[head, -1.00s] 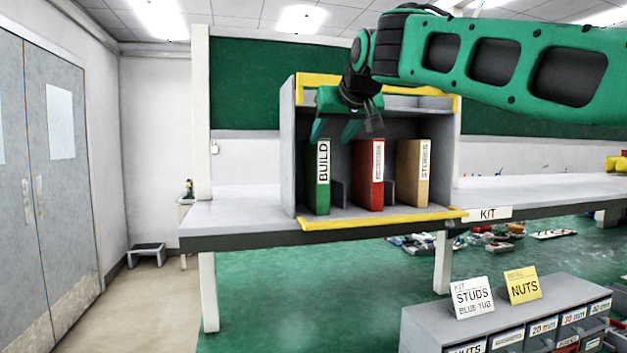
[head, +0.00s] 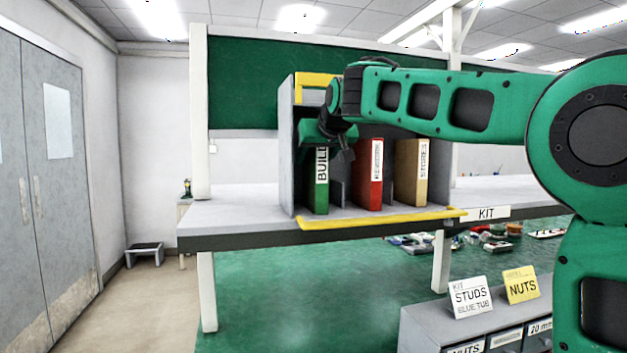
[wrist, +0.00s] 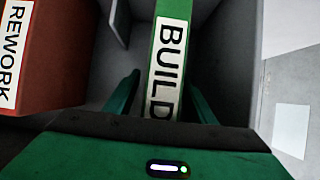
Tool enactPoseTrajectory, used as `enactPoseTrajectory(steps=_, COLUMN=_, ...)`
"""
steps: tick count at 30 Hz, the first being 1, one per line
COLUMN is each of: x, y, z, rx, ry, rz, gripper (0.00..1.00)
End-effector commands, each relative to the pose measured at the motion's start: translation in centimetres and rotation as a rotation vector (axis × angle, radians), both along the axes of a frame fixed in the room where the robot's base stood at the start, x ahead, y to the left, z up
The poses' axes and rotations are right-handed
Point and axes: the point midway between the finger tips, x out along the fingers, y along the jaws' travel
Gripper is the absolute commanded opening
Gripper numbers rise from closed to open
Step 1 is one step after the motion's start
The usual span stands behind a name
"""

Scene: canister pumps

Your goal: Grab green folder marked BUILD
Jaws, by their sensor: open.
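The green folder marked BUILD (head: 321,185) stands upright at the left of the grey shelf box on the bench. Its white label shows in the head view, with the top hidden behind my gripper. In the wrist view the BUILD folder (wrist: 172,60) runs down between my two green fingers. My gripper (wrist: 163,95) is open, with one finger on each side of the folder's spine. A gap shows beside the fingers; whether either touches the folder I cannot tell. In the head view my gripper (head: 322,140) is at the folder's upper part.
A red REWORK folder (head: 368,185) and a tan STORES folder (head: 408,180) stand to the right, with grey dividers between. The shelf box has a yellow front edge (head: 380,219). Its left wall (head: 286,150) is close beside the BUILD folder.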

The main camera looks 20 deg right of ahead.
Motion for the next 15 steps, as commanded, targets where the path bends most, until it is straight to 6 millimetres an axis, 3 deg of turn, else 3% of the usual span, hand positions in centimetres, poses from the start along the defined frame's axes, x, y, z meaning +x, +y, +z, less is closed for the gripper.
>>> enactPoseTrajectory(steps=4, x=-0.04, y=-0.03, z=0.03, rx=0.000, ry=0.000, rz=0.000, gripper=0.50)
enactPoseTrajectory(steps=10, x=-0.04, y=-0.05, z=0.02, rx=0.000, ry=0.000, rz=-0.001, gripper=0.02)
enactPoseTrajectory(steps=15, x=-0.06, y=-0.06, z=0.08, rx=0.000, ry=-0.001, rz=-0.001, gripper=0.00)
